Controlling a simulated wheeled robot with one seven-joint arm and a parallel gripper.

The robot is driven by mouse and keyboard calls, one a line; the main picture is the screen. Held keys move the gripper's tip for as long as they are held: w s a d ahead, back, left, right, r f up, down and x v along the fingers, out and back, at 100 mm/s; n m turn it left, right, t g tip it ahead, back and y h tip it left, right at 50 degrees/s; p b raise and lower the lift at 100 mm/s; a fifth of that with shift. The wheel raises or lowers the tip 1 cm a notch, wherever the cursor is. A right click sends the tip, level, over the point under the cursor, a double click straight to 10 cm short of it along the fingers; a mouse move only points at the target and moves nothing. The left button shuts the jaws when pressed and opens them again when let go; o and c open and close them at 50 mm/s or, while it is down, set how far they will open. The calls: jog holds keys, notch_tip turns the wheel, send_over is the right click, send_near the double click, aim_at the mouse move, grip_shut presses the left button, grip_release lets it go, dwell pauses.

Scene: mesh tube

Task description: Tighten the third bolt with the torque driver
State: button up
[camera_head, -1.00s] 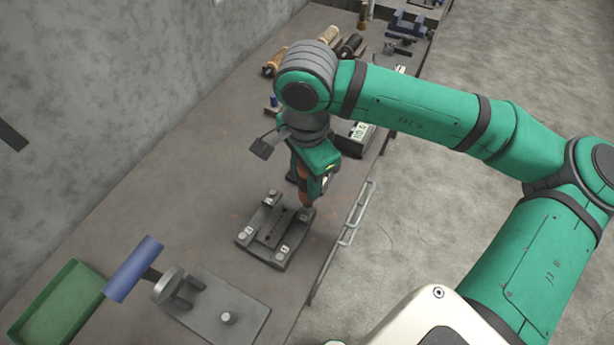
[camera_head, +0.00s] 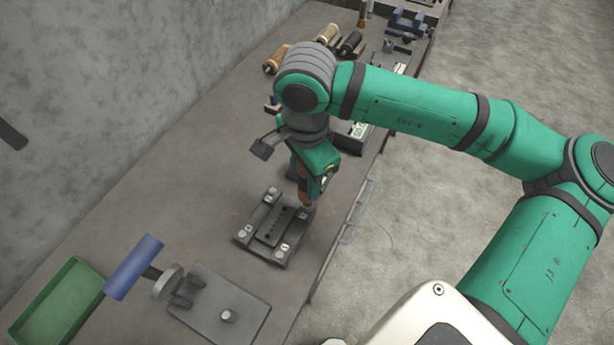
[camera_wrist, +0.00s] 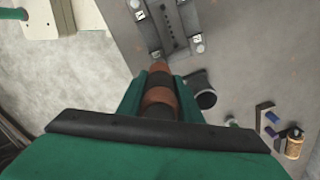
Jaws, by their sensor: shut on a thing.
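My gripper (camera_head: 312,174) is shut on the torque driver (camera_head: 306,199), which has an orange-brown and black handle. The driver points down over the right-hand corner of the dark fixture plate (camera_head: 264,254). Its tip and the bolt under it are hidden, so I cannot tell if they touch. Other bolts show at the back corner (camera_head: 270,194), left corner (camera_head: 244,233) and front corner (camera_head: 282,249). In the wrist view the driver handle (camera_wrist: 160,98) sits between my fingers, with the plate (camera_wrist: 170,28) beyond. The number labels are too small to read surely.
A box with a display (camera_head: 355,134) stands behind my gripper. Several handled tools (camera_head: 325,36) lie at the back. A rail runs along the right edge.

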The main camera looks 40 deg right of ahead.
jog(key=shift+f, duration=0.35)
dwell(0.9)
jog(key=shift+r, duration=0.3)
dwell(0.4)
notch_tip(320, 180, up, 6)
jog(key=shift+f, duration=0.25)
jog(key=shift+r, duration=0.15)
dwell(0.6)
jog(key=shift+w, duration=0.1)
dwell(0.5)
